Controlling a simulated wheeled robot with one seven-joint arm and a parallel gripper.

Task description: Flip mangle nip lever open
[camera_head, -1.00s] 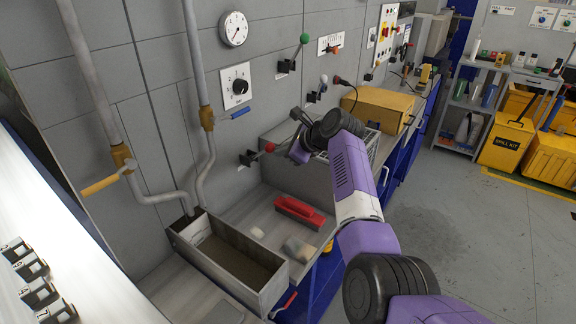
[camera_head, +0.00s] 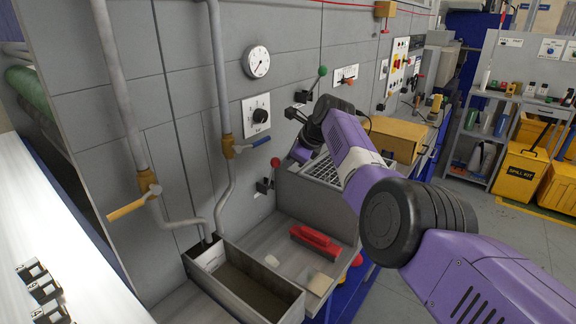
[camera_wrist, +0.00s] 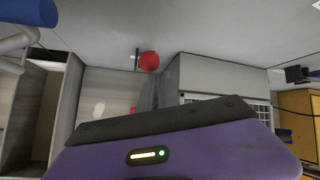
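No lever label is readable, so I cannot tell by name which one is the mangle nip lever. A red-ball lever (camera_head: 275,162) stands out from the grey wall panel above the trough. Its red ball also shows in the wrist view (camera_wrist: 149,61), beyond the dark edge of my gripper body. A green-ball lever (camera_head: 322,71) is higher and to the right. My gripper (camera_head: 294,115) is above and right of the red ball, apart from it, near the green lever's mount. The fingers are mostly hidden, and their opening does not show. I see nothing held.
A blue-handled valve (camera_head: 262,140) juts out just left of the red ball. A pipe valve with a yellow handle (camera_head: 133,204) is farther left. Below are an open trough (camera_head: 245,290) and a red tool (camera_head: 315,242). A yellow box (camera_head: 398,138) stands right.

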